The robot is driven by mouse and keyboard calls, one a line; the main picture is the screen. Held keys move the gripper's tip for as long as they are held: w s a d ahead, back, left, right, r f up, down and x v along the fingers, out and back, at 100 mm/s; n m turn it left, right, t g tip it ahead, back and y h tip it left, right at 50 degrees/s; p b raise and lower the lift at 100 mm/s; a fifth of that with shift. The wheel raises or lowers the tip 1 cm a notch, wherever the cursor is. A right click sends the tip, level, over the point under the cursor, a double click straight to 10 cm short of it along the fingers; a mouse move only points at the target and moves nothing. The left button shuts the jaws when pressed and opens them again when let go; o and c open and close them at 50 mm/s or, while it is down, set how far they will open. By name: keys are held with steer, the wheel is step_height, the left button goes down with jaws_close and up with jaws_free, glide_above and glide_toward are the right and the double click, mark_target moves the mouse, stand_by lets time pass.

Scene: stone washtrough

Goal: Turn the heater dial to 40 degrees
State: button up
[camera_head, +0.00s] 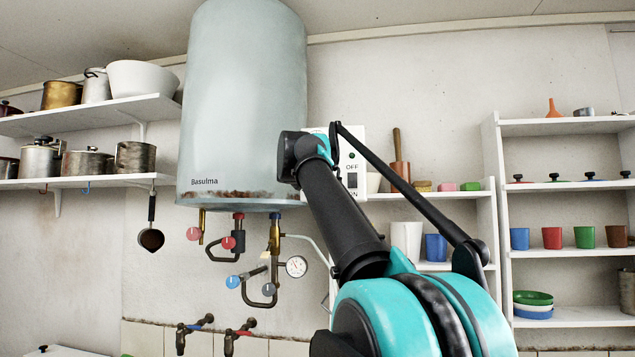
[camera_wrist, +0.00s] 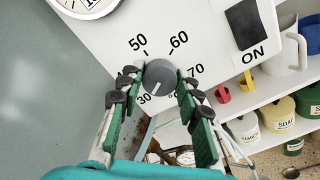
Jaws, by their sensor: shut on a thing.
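The grey round heater dial (camera_wrist: 161,73) sits on the white control panel (camera_wrist: 215,50) in the wrist view. Its white pointer line points down and slightly left, near the 30. The marks 50, 60 and 70 show around it; the 40 is hidden behind the left finger. My gripper (camera_wrist: 159,77) has its green-padded fingers on both sides of the dial, shut on it. In the head view the panel (camera_head: 358,145) shows beside the heater tank (camera_head: 240,90), and my arm hides the dial.
A black OFF/ON switch (camera_wrist: 245,23) is right of the dial, and a white gauge (camera_wrist: 88,4) is above left. Shelves with buckets and canisters (camera_wrist: 277,112) lie to the right. Valves and pipes (camera_head: 240,260) hang beneath the tank.

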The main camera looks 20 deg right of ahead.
steer(key=shift+m, duration=0.4)
steer(key=m, duration=1)
steer(key=shift+m, duration=0.4)
steer(key=o, duration=1.2)
steer(key=shift+c, duration=0.2)
steer(key=shift+s, duration=0.1)
